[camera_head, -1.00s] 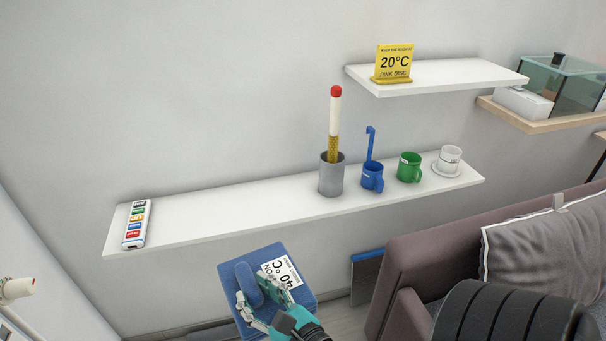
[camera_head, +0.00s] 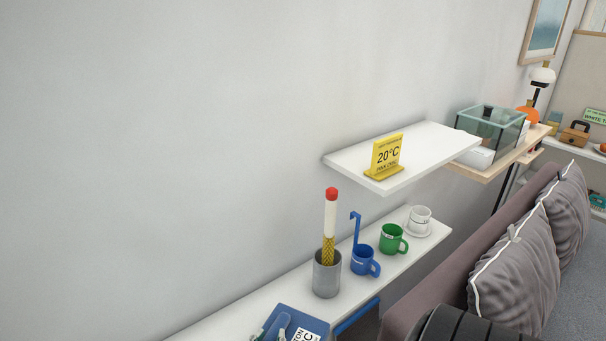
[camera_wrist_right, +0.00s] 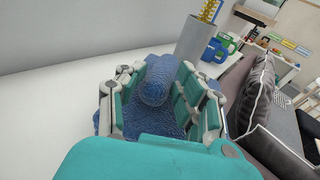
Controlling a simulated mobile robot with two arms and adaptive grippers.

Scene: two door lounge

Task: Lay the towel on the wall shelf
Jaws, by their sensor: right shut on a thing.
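The folded blue towel (camera_head: 296,321) with a white printed label shows at the bottom edge of the head view, partly cut off. My right gripper (camera_wrist_right: 160,95) is shut on a raised fold of the towel, which fills the space between its fingers in the right wrist view. The long lower white wall shelf (camera_head: 228,318) is beside and behind the towel; I cannot tell whether they touch. A shorter, higher white wall shelf (camera_head: 350,160) carries a yellow 20°C sign (camera_head: 386,157). My left gripper is out of view.
On the lower shelf stand a grey cup (camera_head: 327,273) with a red-topped stick, a blue mug (camera_head: 363,261), a green mug (camera_head: 391,239) and a white cup (camera_head: 418,221). A sofa (camera_head: 468,245) is at right. The higher shelf's left end is clear.

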